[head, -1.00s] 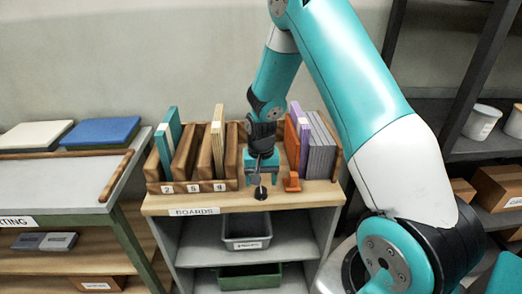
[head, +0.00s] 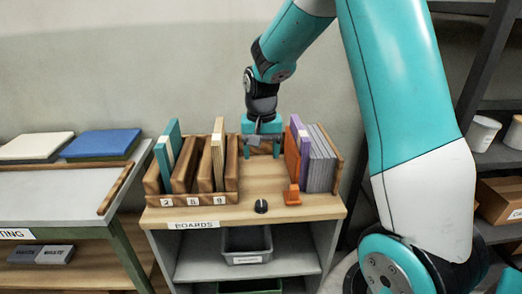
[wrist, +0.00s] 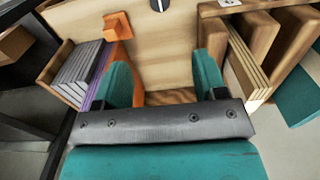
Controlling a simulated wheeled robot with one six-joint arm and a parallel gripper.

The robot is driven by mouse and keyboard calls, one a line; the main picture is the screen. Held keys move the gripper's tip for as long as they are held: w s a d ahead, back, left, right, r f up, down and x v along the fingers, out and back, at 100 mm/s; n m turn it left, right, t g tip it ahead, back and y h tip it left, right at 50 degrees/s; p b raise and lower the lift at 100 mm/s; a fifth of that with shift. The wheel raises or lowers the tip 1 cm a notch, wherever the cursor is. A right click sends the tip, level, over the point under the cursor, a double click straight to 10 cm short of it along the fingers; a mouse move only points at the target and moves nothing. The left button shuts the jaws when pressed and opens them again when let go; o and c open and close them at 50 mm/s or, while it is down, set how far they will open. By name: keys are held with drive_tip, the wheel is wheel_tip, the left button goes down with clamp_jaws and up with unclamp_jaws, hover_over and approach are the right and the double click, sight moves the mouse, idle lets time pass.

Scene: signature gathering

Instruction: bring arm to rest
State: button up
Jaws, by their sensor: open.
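My gripper (head: 262,150) is open and empty, pointing down above the wooden top (head: 245,208) of the boards shelf. It hangs between the numbered wooden rack (head: 185,201) on the left and the orange bookend (head: 292,160) on the right. In the wrist view my gripper (wrist: 166,92) shows its two teal fingers spread apart, with bare wood between and beyond them. The right-hand group of grey boards (head: 321,160) and a purple board (head: 297,125) stand upright beside the bookend.
A small black object (head: 261,206) lies near the shelf's front edge. A table with a blue pad (head: 100,143) and a cream pad (head: 36,146) stands at the left. A dark metal rack (head: 480,80) with white tubs (head: 482,133) stands at the right. A grey bin (head: 247,245) sits below.

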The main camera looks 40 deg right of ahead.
drive_tip(key=s+a+r+n+y, duration=0.1)
drive_tip(key=s+a+r+n, duration=0.35)
drive_tip(key=a, duration=0.25)
drive_tip(key=s+a+r+n+y, duration=0.1)
drive_tip(key=s+a+r+n, duration=0.2)
drive_tip(key=s+a, duration=0.35)
drive_tip(key=s+a+r+n+y, duration=0.2)
drive_tip(key=s+a+n, duration=0.4)
drive_tip(key=s+a, duration=0.3)
drive_tip(key=s, duration=0.2)
drive_tip(key=shift+s, duration=0.3)
drive_tip(key=shift+a+r+n, duration=0.1)
drive_tip(key=shift+n, duration=0.15)
